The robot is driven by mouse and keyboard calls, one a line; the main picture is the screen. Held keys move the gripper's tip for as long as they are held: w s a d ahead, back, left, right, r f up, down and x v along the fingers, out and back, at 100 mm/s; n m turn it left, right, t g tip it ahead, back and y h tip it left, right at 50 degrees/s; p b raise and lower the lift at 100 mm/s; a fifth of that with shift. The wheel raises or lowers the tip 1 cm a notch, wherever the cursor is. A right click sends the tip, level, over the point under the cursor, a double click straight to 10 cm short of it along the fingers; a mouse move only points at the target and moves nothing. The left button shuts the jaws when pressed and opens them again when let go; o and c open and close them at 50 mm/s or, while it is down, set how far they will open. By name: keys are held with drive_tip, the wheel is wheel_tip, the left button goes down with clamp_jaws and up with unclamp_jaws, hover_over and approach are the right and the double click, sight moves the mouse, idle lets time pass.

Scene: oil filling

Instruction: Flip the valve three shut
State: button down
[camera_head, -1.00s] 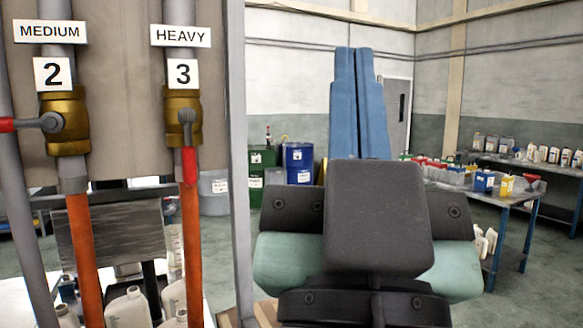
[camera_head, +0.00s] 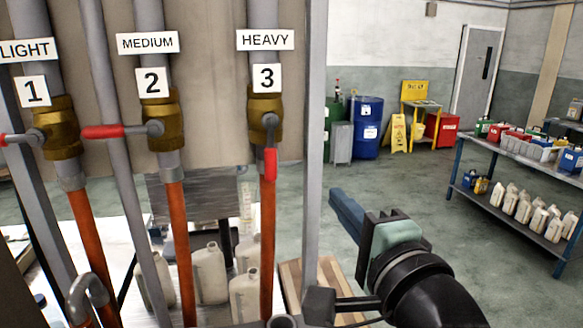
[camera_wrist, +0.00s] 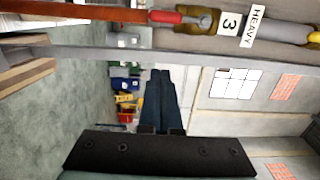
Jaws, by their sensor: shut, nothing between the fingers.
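Valve three (camera_head: 264,108) is a brass valve on the rightmost pipe, under the HEAVY label and the number 3 plate. Its red-tipped lever (camera_head: 270,162) hangs straight down, in line with the pipe. In the wrist view, valve three (camera_wrist: 198,20) shows at the top edge, with its red lever tip (camera_wrist: 165,17) to the left. My gripper (camera_head: 336,194) has blue fingers and stands right of the grey frame post, lower than valve three and apart from it. In the wrist view, the fingers of my gripper (camera_wrist: 160,72) lie together, empty.
Valve two (camera_head: 165,120) and valve one (camera_head: 58,128) have levers pointing left. A grey upright post (camera_head: 313,130) stands between valve three and my gripper. White jugs (camera_head: 209,273) stand below the pipes. A blue drum (camera_head: 366,128) and a shelf table (camera_head: 520,180) are farther back.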

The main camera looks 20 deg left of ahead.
sight(271, 149)
drive_tip(key=w+a+p, duration=0.5)
drive_tip(key=w+a, duration=0.1)
drive_tip(key=a, duration=0.3)
drive_tip(key=shift+w+a+p, duration=0.2)
drive_tip(key=shift+a+p, duration=0.15)
drive_tip(key=shift+p, duration=0.05)
drive_tip(key=shift+w+a, duration=0.1)
drive_tip(key=shift+w, duration=0.05)
